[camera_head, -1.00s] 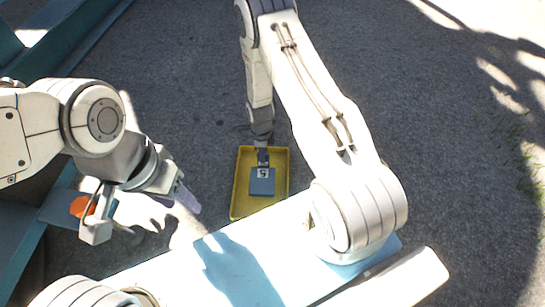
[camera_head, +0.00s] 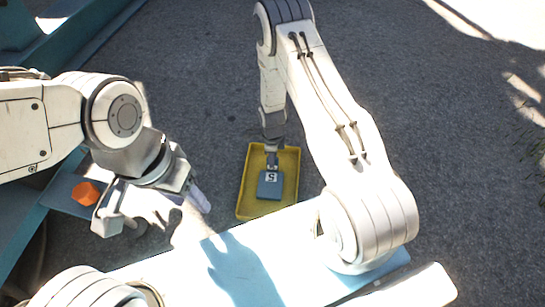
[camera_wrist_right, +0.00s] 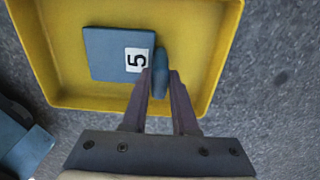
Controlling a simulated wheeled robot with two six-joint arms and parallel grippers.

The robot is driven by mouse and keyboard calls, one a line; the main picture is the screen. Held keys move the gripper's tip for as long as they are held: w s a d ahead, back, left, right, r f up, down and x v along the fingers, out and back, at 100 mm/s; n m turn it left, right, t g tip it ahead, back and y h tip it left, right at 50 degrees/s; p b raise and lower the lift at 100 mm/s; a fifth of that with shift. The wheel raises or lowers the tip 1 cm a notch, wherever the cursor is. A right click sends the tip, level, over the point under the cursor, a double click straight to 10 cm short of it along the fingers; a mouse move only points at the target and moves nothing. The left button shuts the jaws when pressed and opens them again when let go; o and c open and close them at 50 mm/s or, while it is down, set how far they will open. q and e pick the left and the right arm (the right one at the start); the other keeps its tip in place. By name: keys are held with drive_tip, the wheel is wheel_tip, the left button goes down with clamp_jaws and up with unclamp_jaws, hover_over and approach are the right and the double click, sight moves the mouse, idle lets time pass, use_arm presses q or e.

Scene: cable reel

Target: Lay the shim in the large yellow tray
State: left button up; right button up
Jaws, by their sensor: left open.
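The shim (camera_head: 269,190), a flat blue-grey plate with a white "5" label, is within the large yellow tray (camera_head: 243,203) in the head view. I cannot tell whether it touches the floor of the tray. In the right wrist view the shim (camera_wrist_right: 108,55) shows near the tray's near wall (camera_wrist_right: 110,101), with a blue tab at its edge. My right gripper (camera_wrist_right: 161,75) has its fingers on either side of this tab, close against it. My left gripper (camera_head: 165,212) is open and empty, left of the tray.
An orange piece (camera_head: 86,194) sits on a blue surface at the left, beside my left gripper. Grey ground (camera_head: 420,150) around the tray looks clear, with open room to the right.

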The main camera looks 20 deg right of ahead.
drive_tip(key=o, duration=0.3)
wheel_tip(320, 180, up, 12)
drive_tip(key=p, duration=0.8)
drive_tip(key=s+a+r+n, duration=0.3)
drive_tip(key=a+r+n, duration=0.35)
drive_tip(key=r, duration=0.35)
drive_tip(key=s+a+r+n, duration=0.2)
drive_tip(key=a+r+n, duration=0.3)
drive_tip(key=r+n, duration=0.4)
drive_tip(key=s+a+r+n, duration=0.1)
drive_tip(key=s+r+n, duration=0.5)
drive_tip(key=s+n, duration=0.2)
drive_tip(key=s+a+r+n+y, duration=0.1)
drive_tip(key=s+a+r+n, duration=0.1)
drive_tip(key=s+r+n, duration=0.5)
drive_tip(key=s, duration=0.3)
drive_tip(key=shift+n, duration=0.35)
drive_tip(key=shift+s+r, duration=0.1)
drive_tip(key=shift+r, duration=0.05)
